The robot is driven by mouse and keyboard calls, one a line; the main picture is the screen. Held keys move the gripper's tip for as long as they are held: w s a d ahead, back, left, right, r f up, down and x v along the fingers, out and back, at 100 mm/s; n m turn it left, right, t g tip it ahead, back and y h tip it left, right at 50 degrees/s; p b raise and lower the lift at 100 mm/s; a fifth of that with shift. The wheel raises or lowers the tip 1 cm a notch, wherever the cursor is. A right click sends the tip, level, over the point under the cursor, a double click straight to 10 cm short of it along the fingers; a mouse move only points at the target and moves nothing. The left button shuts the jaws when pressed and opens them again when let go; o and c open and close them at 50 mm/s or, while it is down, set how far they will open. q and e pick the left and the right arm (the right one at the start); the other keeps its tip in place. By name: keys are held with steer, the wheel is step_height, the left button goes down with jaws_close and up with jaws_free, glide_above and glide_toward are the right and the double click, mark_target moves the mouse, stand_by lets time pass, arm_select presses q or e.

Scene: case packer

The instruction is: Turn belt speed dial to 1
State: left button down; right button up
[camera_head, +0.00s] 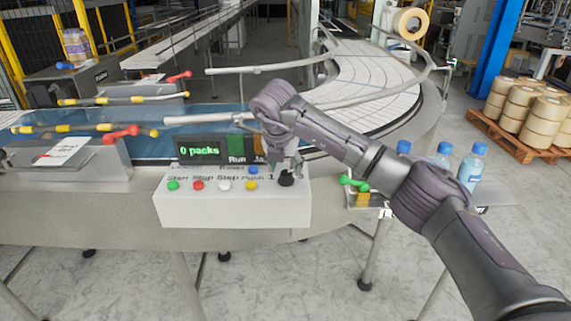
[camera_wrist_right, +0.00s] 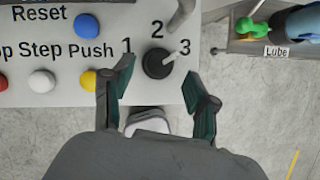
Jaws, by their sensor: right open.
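The belt speed dial is a round black knob (camera_wrist_right: 157,66) with a white pointer line. Labels 1, 2 and 3 are printed around it, and the pointer aims up and right toward the 3. In the head view the dial (camera_head: 286,181) sits at the right end of the white control panel (camera_head: 235,208). My right gripper (camera_head: 287,165) is just above the dial, pointing down. In the wrist view its two fingers (camera_wrist_right: 158,82) are spread wide, one on each side of the knob and slightly nearer the lower edge. I see no finger touching the knob. My left gripper is out of view.
Green, red, white and yellow buttons line the panel, with a blue Reset button (camera_wrist_right: 87,26) above yellow Push (camera_wrist_right: 90,80). A display (camera_head: 200,150) reads "0 packs". A Lube tray (camera_wrist_right: 265,48) and blue-capped bottles (camera_head: 470,167) stand right of the panel.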

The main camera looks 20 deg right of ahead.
mark_target(286, 177)
steer(key=shift+x, duration=1.2)
